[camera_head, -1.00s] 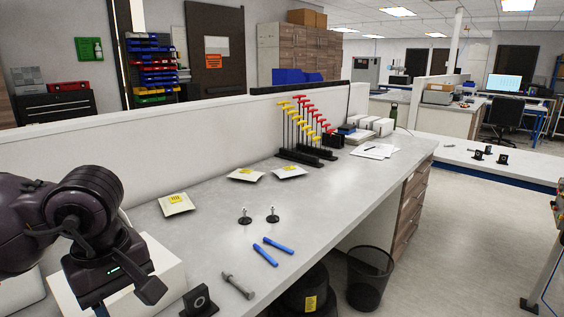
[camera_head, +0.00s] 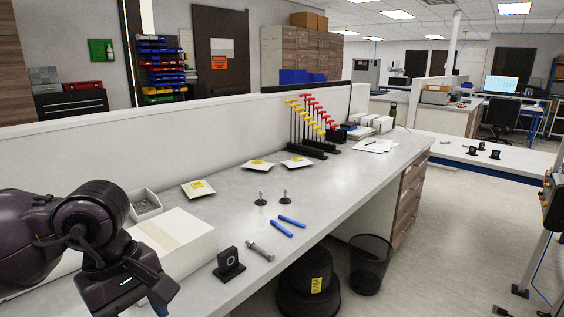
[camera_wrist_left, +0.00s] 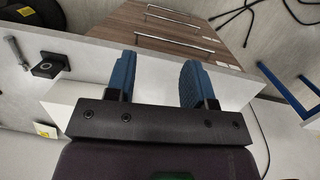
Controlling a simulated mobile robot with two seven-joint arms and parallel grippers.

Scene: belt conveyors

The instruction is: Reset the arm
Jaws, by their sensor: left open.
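My left arm comes in from the left in the head view, with its gripper (camera_head: 160,303) low over the near end of the grey workbench (camera_head: 225,215). In the left wrist view the left gripper (camera_wrist_left: 157,80) has its two blue fingers apart, with nothing between them. It hangs over the bench edge, with wooden drawers (camera_wrist_left: 165,28) beyond the fingers. My right gripper is in neither view.
A white box (camera_head: 180,240) and a grey bin (camera_head: 145,204) are beside the left arm. A black block with a ring (camera_head: 228,262), a bolt (camera_head: 260,251) and blue pens (camera_head: 281,229) lie nearby. A black wastebasket (camera_head: 370,265) stands on the floor.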

